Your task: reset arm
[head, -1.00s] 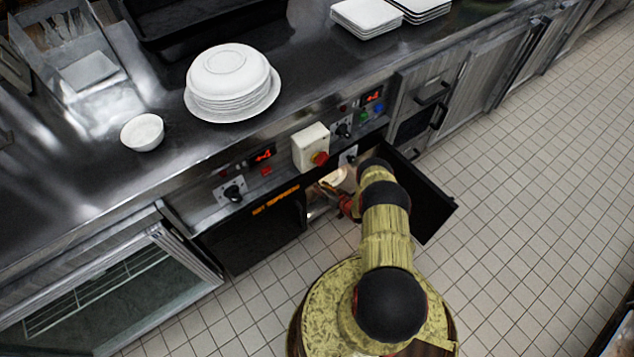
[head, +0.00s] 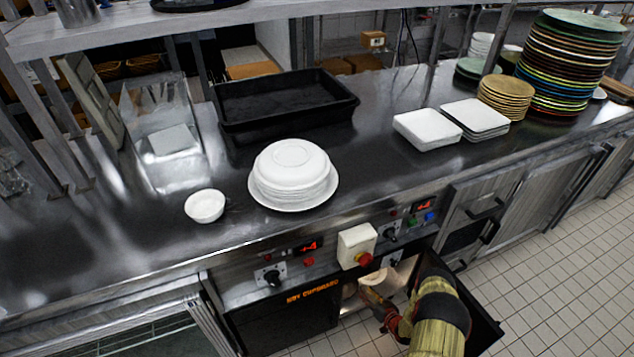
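My arm (head: 440,315) shows at the lower right of the head view, its yellow links reaching down toward the open hot cupboard (head: 315,310) under the counter. My gripper (head: 383,312) is a small reddish shape at the cupboard opening, partly hidden by the arm and the opening's edge. I cannot make out its fingers. A pale, lit item (head: 378,280) shows inside the opening, close to the gripper; I cannot tell whether they touch.
The cupboard's black door (head: 483,325) stands open right of my arm. A control box with a red button (head: 357,247) juts above the opening. The counter holds a plate stack (head: 292,178), a white bowl (head: 204,206), a black tray (head: 285,100) and square plates (head: 427,129).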

